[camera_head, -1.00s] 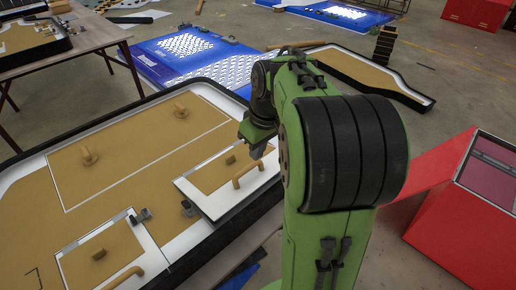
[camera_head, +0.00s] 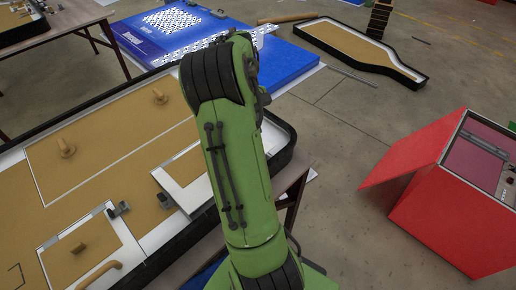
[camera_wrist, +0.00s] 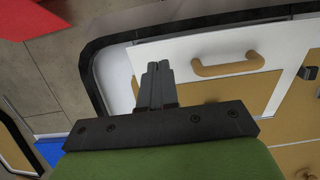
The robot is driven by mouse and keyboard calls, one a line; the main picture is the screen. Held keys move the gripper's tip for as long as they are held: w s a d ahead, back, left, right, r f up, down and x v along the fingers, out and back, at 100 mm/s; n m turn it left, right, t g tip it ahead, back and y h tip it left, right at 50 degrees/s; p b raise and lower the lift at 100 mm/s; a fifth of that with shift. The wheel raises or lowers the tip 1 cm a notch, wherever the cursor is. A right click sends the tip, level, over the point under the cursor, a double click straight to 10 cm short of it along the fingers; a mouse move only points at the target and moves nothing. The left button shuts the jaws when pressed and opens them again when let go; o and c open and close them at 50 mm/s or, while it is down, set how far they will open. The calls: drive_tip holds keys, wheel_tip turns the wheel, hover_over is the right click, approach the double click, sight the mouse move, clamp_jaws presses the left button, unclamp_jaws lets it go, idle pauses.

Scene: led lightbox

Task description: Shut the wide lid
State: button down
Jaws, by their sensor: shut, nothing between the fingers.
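The tan and white lightbox (camera_head: 100,215) with a black rim fills the left of the head view. A broad tan panel with two round wooden pegs (camera_head: 100,155) lies on its far part. A smaller white-bordered lid (camera_head: 180,180) lies at the right, partly hidden by my arm; another handled lid (camera_head: 80,250) lies at lower left. I cannot tell which is the wide lid. In the wrist view, a white-bordered lid (camera_wrist: 215,45) carries a wooden handle (camera_wrist: 228,66). My gripper (camera_wrist: 155,68) is shut and empty, left of that handle and apart from it. My arm hides it in the head view.
A red box (camera_head: 440,205) with an open flap stands on the floor at right. A blue panel (camera_head: 215,45) and a bottle-shaped tray (camera_head: 355,50) lie beyond the lightbox. Small dark latches (camera_head: 118,209) sit between the lids. The floor between the lightbox and red box is clear.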

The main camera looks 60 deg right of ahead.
drive_tip(key=b+x, duration=0.1)
drive_tip(key=x, duration=0.6)
drive_tip(key=shift+s+f+b, duration=0.1)
drive_tip(key=shift+f+b, duration=0.25)
drive_tip(key=shift+b+x, duration=0.7)
drive_tip(key=shift+x, duration=0.65)
drive_tip(key=shift+r, duration=0.1)
